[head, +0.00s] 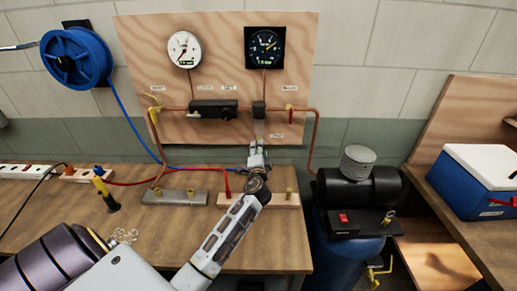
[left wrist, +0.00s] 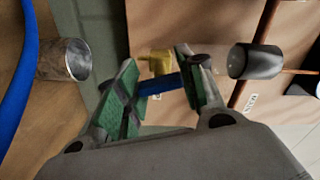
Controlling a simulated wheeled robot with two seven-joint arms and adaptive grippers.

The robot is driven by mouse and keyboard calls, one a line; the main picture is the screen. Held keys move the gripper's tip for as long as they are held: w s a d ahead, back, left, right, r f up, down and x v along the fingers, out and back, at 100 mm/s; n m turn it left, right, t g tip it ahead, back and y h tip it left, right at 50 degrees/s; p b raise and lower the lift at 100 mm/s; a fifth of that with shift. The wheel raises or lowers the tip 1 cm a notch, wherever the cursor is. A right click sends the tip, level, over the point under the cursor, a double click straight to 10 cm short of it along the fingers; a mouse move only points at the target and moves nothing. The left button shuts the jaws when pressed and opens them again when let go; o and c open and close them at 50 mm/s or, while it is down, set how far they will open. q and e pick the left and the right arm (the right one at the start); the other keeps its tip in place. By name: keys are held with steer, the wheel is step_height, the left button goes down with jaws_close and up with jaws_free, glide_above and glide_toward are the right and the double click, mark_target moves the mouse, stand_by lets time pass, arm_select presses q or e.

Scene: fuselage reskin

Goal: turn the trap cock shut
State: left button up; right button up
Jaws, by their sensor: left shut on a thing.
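The trap cock shows in the left wrist view as a small yellow body (left wrist: 156,62) with a blue handle (left wrist: 158,84). My left gripper (left wrist: 157,80) has its green-padded fingers on either side of the blue handle and is shut on it. In the head view the left gripper (head: 257,152) is at the lower edge of the plywood panel, under a small black fitting on the copper pipe. There the gripper hides the cock. The angle of the handle relative to the pipe is hard to tell. My right gripper is not in view.
The plywood panel (head: 225,60) carries a white gauge (head: 184,49), a black gauge (head: 264,47) and copper pipes. A black compressor (head: 357,186) stands right of the bench (head: 285,255). A metal cup (left wrist: 64,60) and blue hose (left wrist: 17,65) are near the left gripper.

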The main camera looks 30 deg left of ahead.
arm_select(q)
steer(key=m+p, duration=0.1)
steer(key=m, duration=0.2)
steer(key=shift+m+p, duration=0.3)
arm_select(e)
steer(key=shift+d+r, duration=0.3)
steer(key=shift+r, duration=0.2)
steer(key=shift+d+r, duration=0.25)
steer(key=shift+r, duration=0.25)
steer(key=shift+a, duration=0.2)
arm_select(q)
steer(key=o, duration=1)
steer(key=shift+o, duration=0.2)
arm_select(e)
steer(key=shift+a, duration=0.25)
